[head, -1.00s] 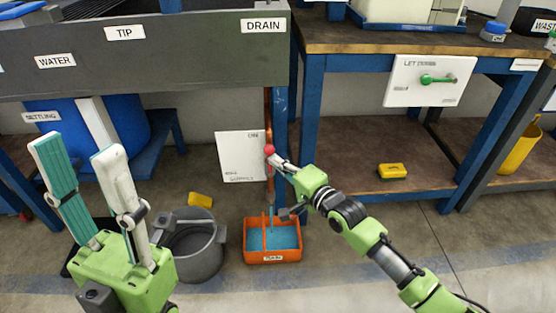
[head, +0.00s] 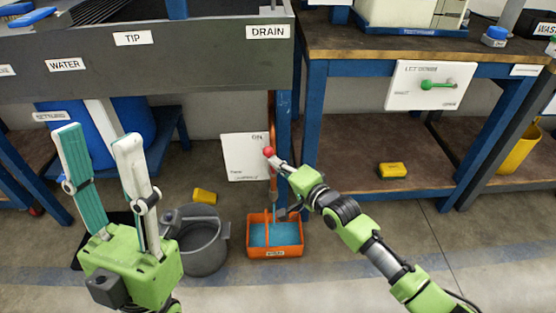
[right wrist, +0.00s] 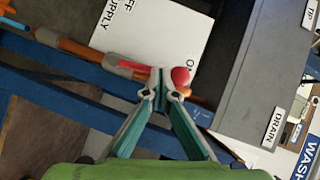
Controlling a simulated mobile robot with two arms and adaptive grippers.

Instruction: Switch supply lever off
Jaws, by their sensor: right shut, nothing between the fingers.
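The supply lever's round red knob (head: 268,152) is in front of the upright copper pipe, at the right edge of a white sign (head: 236,160). In the right wrist view the red knob (right wrist: 180,77) lies beside my right gripper (right wrist: 161,76), and the sign (right wrist: 150,35) reads OFF, SUPPLY and ON. The knob is towards the ON end. My right gripper (head: 275,161) is shut, its tips against or very near the knob; I cannot tell if they touch. The lever's arm is partly hidden. My left gripper (head: 98,138) is open and empty, pointing up at the left.
An orange tray (head: 259,252) with blue contents stands below the pipe. A grey bucket (head: 203,253) is left of it. A dark trough (head: 205,62) and a blue table leg (head: 310,140) flank the pipe. A green-handled lever panel (head: 406,88) hangs at right.

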